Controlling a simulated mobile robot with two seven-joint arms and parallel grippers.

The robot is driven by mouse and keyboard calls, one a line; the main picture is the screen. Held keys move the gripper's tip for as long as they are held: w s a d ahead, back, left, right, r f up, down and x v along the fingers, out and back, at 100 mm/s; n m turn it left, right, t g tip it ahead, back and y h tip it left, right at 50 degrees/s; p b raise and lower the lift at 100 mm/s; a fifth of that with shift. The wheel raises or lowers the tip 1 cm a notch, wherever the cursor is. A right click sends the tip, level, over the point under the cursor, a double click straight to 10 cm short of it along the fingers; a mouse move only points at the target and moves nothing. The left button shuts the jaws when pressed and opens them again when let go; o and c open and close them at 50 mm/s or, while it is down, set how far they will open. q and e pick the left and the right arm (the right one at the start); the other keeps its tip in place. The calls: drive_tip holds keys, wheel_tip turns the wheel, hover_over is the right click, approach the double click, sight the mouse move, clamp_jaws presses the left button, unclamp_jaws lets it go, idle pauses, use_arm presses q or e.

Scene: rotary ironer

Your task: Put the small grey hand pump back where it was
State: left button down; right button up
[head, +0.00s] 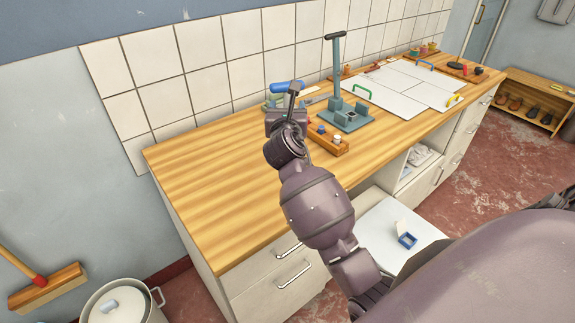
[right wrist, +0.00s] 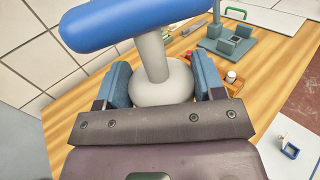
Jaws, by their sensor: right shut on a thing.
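The small hand pump has a round grey body (right wrist: 160,84), a grey shaft and a blue crossbar handle (right wrist: 122,20). My right gripper (right wrist: 163,80) is shut on the grey body, one blue-grey finger on each side, with the handle beyond. In the head view the blue handle (head: 286,87) shows just past my right gripper (head: 284,104), over the back of the wooden worktop. My wrist hides most of the pump there, and I cannot tell whether it touches the top. My left gripper is not in view.
A teal stand with a tall lever (head: 347,113) is right of my gripper. Beside it is a small wooden block with knobs (head: 327,140). White panels (head: 394,88) lie farther right. The worktop's left part (head: 215,165) is bare; a tiled wall (head: 205,77) runs behind.

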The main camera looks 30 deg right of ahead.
drive_tip(key=shift+f+b, duration=2.4)
drive_tip(key=shift+f, duration=5.75)
drive_tip(key=shift+f, duration=0.2)
drive_tip(key=o, duration=1)
drive_tip(key=shift+r, duration=0.1)
drive_tip(key=shift+r, duration=0.1)
drive_tip(key=v, duration=1.2)
